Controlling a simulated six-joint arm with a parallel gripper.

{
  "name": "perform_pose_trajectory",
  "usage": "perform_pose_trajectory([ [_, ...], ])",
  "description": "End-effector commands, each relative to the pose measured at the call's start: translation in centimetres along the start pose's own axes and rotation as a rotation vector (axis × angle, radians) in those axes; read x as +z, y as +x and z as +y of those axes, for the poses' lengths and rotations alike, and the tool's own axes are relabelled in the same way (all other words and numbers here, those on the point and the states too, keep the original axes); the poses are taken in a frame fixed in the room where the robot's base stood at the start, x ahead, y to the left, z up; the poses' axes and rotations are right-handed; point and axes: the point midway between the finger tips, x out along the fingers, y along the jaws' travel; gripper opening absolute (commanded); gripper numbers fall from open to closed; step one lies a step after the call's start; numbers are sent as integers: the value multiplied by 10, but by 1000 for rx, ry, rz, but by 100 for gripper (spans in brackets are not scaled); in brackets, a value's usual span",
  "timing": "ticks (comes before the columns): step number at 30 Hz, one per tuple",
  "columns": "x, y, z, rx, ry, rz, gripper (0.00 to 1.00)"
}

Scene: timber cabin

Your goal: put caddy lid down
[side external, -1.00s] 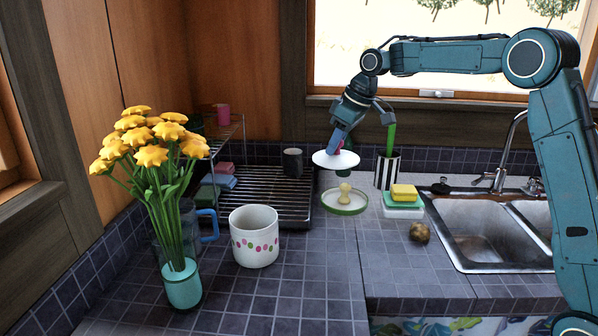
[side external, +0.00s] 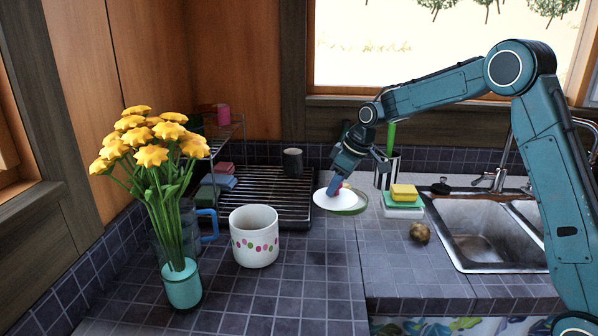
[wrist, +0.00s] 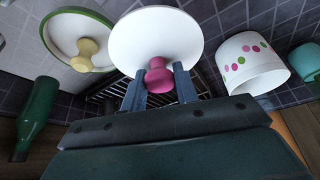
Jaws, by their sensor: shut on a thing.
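The caddy lid (side external: 326,203) is a white disc with a pink knob; the wrist view shows its white plate (wrist: 150,35) and the knob (wrist: 159,78). My gripper (side external: 335,187) is shut on the pink knob, with one finger on each side (wrist: 158,88) in the wrist view. The lid is low near the counter, almost level. I cannot tell whether it touches the counter. In the side view it covers part of a green-rimmed lid (side external: 359,207), whose yellow knob (wrist: 86,52) shows in the wrist view. The open white pot with pink and green dots (side external: 254,240) stands to the left.
A black dish rack (side external: 262,190) lies behind and left. Sponges (side external: 404,192), a striped holder (side external: 381,172) and a brown round object (side external: 419,232) are at right, before the sink (side external: 482,240). A flower vase (side external: 183,287) stands front left. Tiled counter (side external: 310,265) is clear in front.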

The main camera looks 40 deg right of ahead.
Motion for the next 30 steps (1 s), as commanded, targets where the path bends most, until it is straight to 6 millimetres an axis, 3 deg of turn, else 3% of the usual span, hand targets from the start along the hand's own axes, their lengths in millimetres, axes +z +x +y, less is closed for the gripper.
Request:
perform_pose_trajectory([
  [7, 15, 35, 0, -1, 0, -2, 7],
  [19, 19, 47, 0, -1, 1, -1, 7],
  [30, 33, 80, 0, 0, 1, -1, 7],
])
